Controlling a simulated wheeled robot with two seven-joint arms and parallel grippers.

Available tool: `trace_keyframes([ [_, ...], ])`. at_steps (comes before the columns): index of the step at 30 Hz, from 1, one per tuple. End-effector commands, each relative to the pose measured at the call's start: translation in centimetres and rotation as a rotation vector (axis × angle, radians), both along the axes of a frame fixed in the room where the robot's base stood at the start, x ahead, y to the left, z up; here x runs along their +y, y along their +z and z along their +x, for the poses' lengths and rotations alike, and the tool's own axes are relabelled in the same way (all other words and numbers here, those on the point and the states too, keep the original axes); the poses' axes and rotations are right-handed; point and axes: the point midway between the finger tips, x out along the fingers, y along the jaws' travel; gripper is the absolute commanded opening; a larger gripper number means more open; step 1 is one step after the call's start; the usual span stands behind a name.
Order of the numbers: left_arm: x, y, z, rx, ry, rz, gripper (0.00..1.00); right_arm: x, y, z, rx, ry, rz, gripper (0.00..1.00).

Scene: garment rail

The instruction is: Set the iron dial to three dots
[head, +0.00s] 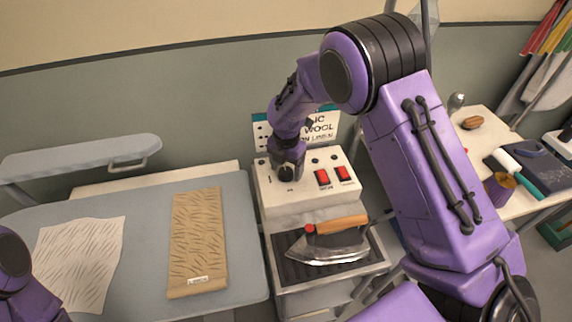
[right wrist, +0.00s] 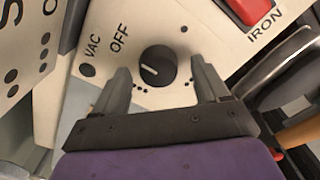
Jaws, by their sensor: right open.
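The iron dial (right wrist: 158,66) is a round black knob with a white pointer line, on the white control box (head: 315,203). The line lies on the knob's left side in the right wrist view, between the OFF print and the small dots at lower left; its exact setting is hard to tell. Other dots lie at upper right and lower right. My right gripper (right wrist: 161,80) is open, its fingers on either side of the dial, with gaps showing. In the head view the right gripper (head: 287,170) points down at the box and hides the dial. My left gripper is out of view.
Red switches (head: 322,177) sit right of the dial. An iron (head: 335,248) with a wooden handle rests on a dark plate in front of the box. An ironing board (head: 145,270) with cloths is at left. A side table (head: 485,125) with tools is at right.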

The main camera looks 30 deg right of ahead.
Motion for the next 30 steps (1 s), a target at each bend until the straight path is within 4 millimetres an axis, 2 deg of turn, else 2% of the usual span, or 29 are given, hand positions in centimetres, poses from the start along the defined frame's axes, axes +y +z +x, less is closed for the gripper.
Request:
trace_keyframes([
  [4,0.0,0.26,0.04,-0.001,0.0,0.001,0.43,0.06,-0.82,0.06,-0.001,0.001,0.0,0.74],
  [10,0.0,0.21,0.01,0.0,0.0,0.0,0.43,0.1,-0.85,0.07,-0.001,0.002,0.0,0.74],
  [15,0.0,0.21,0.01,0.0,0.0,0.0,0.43,0.08,-0.84,0.04,-0.001,0.002,0.0,0.19],
  [23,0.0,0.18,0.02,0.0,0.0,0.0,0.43,0.08,-0.92,0.01,0.0,-0.006,0.0,0.18],
  [30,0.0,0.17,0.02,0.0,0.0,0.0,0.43,0.07,-0.96,-0.03,0.001,-0.085,0.0,0.18],
])
